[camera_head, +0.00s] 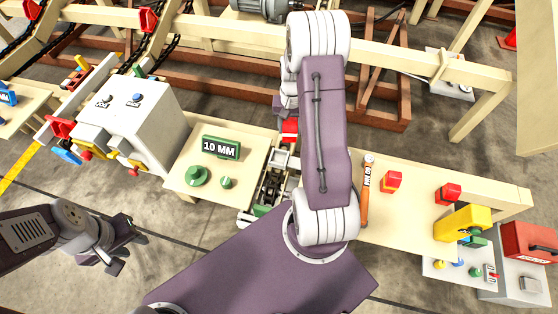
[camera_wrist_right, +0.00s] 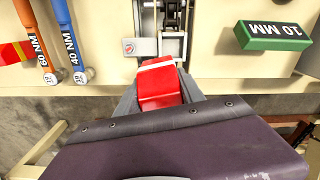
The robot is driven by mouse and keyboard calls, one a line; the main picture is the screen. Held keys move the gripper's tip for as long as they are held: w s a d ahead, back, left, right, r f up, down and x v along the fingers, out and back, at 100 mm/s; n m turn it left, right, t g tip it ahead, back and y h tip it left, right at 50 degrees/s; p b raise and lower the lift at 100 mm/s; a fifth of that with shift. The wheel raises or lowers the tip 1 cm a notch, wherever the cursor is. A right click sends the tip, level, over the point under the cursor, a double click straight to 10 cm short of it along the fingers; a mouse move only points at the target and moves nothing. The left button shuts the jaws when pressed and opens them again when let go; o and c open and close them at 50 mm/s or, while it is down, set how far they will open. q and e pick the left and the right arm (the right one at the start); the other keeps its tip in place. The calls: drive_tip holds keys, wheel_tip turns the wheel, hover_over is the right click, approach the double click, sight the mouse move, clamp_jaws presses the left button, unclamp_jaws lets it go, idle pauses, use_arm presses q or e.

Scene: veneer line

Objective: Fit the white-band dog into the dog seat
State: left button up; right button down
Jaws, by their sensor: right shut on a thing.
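The white-band dog (camera_wrist_right: 162,90) is a red block with a white stripe across its far end. My right gripper (camera_wrist_right: 160,98) is shut on it in the right wrist view. The dog lies just short of the dark metal chain track (camera_wrist_right: 172,45); whether they touch I cannot tell. In the head view a red piece of the dog (camera_head: 290,126) shows beside my right arm, which hides the right gripper's fingers. I cannot make out the dog seat clearly. My left gripper (camera_head: 124,250) is empty, fingers apart, over the floor at the lower left.
A green 10 MM block (camera_head: 221,148) and green knobs (camera_head: 196,176) are on the left table. An orange-handled wrench (camera_head: 366,190), red-and-yellow blocks (camera_head: 391,182) and a yellow device (camera_head: 463,223) are on the right table. A blue-handled wrench (camera_wrist_right: 68,40) shows in the wrist view.

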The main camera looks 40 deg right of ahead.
drive_tip(key=s+d+f+m, duration=0.2)
drive_tip(key=s+d+f, duration=0.1)
drive_tip(key=s+d, duration=0.25)
drive_tip(key=w+a+f, duration=0.2)
drive_tip(key=a, duration=0.1)
drive_tip(key=w+a+f, duration=0.2)
drive_tip(key=a, duration=0.1)
drive_tip(key=w+a+f+b, duration=0.1)
drive_tip(key=w+a+f, duration=0.1)
drive_tip(key=a, duration=0.1)
drive_tip(key=shift+w+a+f, duration=0.1)
drive_tip(key=shift+w+f, duration=0.2)
drive_tip(key=shift+w, duration=0.05)
wheel_tip(320, 180, down, 4)
drive_tip(key=shift+r, duration=0.2)
drive_tip(key=shift+f, duration=0.2)
